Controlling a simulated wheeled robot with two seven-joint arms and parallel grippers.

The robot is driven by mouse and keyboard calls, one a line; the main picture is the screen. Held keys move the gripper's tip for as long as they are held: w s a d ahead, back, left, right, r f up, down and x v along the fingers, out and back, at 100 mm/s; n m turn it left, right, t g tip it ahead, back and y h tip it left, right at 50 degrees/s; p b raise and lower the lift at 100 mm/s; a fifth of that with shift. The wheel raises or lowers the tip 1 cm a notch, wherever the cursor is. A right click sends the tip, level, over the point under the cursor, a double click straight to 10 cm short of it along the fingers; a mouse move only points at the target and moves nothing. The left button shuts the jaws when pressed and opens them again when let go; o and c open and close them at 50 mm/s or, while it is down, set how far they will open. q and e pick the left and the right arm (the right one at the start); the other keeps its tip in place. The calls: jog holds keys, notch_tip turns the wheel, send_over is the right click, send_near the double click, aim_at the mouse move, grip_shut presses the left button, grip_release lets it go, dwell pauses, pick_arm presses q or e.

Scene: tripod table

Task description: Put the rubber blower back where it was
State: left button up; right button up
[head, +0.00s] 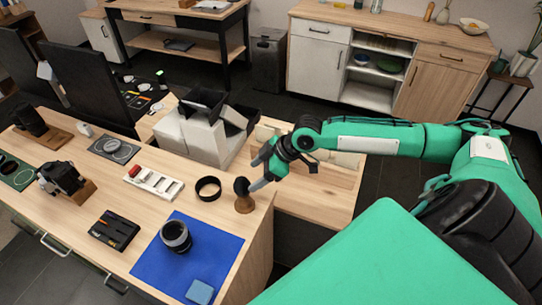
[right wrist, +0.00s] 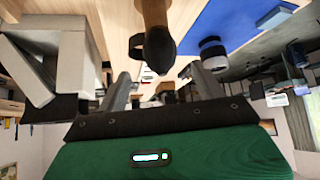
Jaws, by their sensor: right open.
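A dark, rounded bulb that looks like the rubber blower (head: 241,186) sits upright on a small brown wooden stand (head: 244,205) near the table's right edge. In the right wrist view the dark bulb (right wrist: 158,48) shows at the end of the brown stand (right wrist: 153,13), ahead of my fingers. My right gripper (head: 257,174) is open and comes in from the right, close beside the bulb. In the right wrist view its fingers (right wrist: 160,83) are spread wide with the bulb lined up between them; I cannot tell whether they touch it. My left gripper is not in view.
A black ring (head: 208,189) lies left of the stand. A blue mat (head: 217,245) in front holds a black lens (head: 176,236) and a light-blue block (head: 199,292). A white slotted tray (head: 154,183) and a black case (head: 114,230) lie farther left. Pale boxes (head: 203,140) stand behind.

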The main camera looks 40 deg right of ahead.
jog(key=b+v, duration=0.1)
jog(key=v, duration=0.5)
jog(key=shift+r, duration=0.2)
jog(key=shift+s+d, duration=0.1)
